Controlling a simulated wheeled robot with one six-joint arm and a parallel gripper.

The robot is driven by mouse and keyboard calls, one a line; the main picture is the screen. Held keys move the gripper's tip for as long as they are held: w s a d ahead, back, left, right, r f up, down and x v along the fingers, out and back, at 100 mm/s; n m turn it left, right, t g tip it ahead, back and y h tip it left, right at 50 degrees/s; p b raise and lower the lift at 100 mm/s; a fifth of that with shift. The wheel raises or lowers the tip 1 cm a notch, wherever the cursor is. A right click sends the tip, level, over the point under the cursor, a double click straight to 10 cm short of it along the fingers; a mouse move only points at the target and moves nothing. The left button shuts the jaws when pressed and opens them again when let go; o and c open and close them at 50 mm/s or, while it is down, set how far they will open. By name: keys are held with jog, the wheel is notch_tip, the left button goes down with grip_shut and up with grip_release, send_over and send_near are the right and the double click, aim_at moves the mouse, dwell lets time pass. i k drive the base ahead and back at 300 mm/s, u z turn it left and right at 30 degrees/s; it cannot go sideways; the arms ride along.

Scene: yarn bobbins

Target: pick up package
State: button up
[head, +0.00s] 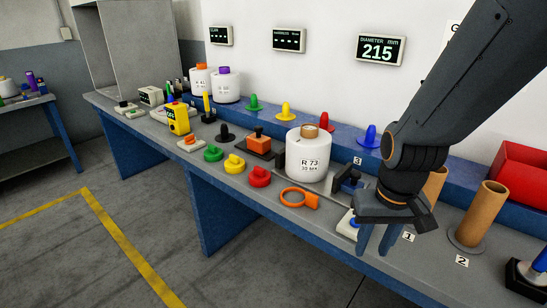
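A white yarn package (308,155) labelled R 73 stands upright on the workbench, with a brown core showing at its top. Dark parts of a blue-and-black device (347,183) stand close at its right side; I cannot tell whether they touch it. My gripper (375,250) points down over the bench front, to the right of and nearer than the package. Its two fingers are apart with nothing seen between them. Two more white packages (200,82) (226,88), one with an orange top and one with a purple top, stand at the far left end.
An orange ring (298,197) and red, yellow and green knobs (260,176) lie in front of the package. Cardboard tubes (479,215) stand at the right, before a red bin (522,175). Coloured cones line the raised back ledge. A wall display (380,50) reads 215.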

aim_at(309, 146)
jog(key=u, duration=1.2)
jog(key=i, duration=0.45)
jog(key=z, duration=0.6)
